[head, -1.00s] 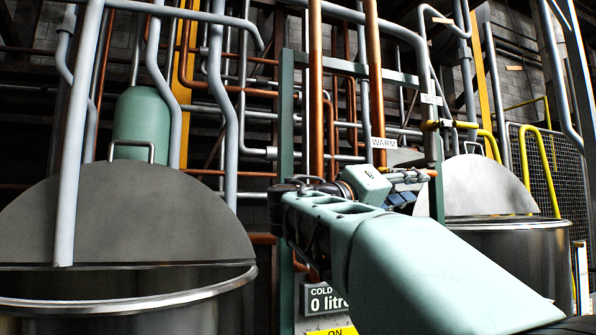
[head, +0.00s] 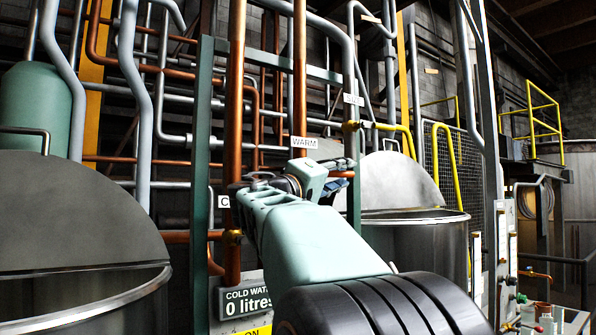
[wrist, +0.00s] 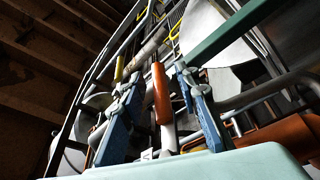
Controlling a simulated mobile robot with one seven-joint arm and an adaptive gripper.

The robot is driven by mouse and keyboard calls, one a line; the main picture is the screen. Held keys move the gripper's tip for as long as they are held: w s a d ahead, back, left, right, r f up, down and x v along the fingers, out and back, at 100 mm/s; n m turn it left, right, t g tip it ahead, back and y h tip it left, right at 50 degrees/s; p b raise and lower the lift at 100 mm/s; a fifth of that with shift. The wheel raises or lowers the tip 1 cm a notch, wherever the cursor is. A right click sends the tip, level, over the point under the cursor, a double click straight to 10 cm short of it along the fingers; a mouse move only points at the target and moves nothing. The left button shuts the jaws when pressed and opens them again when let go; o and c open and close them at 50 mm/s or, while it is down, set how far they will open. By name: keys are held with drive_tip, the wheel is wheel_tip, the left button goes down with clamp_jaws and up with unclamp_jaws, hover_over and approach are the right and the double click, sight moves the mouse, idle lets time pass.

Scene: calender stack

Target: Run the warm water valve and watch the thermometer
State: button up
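The white WARM label (head: 304,142) is on a copper pipe (head: 300,70) in the head view. My gripper (head: 338,180) is just below and right of this label, mostly hidden behind my own arm. In the wrist view my gripper's (wrist: 160,78) two blue fingers stand wide apart. A copper-coloured bar (wrist: 162,95) with a pale lower end shows between them. I cannot tell whether it is the warm valve's handle, or whether it lies within the grasp or behind it. No finger visibly touches it. I cannot make out a thermometer in either view.
A COLD WATER display (head: 246,299) reads 0 litres. Open steel vats stand at left (head: 80,300) and behind my arm at right (head: 425,250). A green upright post (head: 200,180) and many pipes crowd the space. A panel with small valves (head: 505,265) stands far right.

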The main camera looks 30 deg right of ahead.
clamp_jaws()
idle(0.3)
drive_tip(key=b, duration=0.2)
drive_tip(key=shift+f+h+b, duration=0.1)
drive_tip(key=shift+h+b, duration=0.2)
drive_tip(key=shift+b, duration=0.05)
wheel_tip(320, 180, up, 2)
drive_tip(key=t+h+b, duration=0.1)
drive_tip(key=b, duration=0.3)
drive_tip(key=n+t+h+b, duration=0.1)
drive_tip(key=b, duration=0.4)
drive_tip(key=shift+a+n+h, duration=0.15)
drive_tip(key=shift+n+h, duration=0.15)
drive_tip(key=shift+h, duration=0.1)
drive_tip(key=shift+a+r+n+t+h+b, duration=0.15)
drive_tip(key=shift+r+n+t+h+b, duration=0.25)
drive_tip(key=shift+r+b, duration=0.7)
drive_tip(key=shift+f, duration=0.25)
unclamp_jaws()
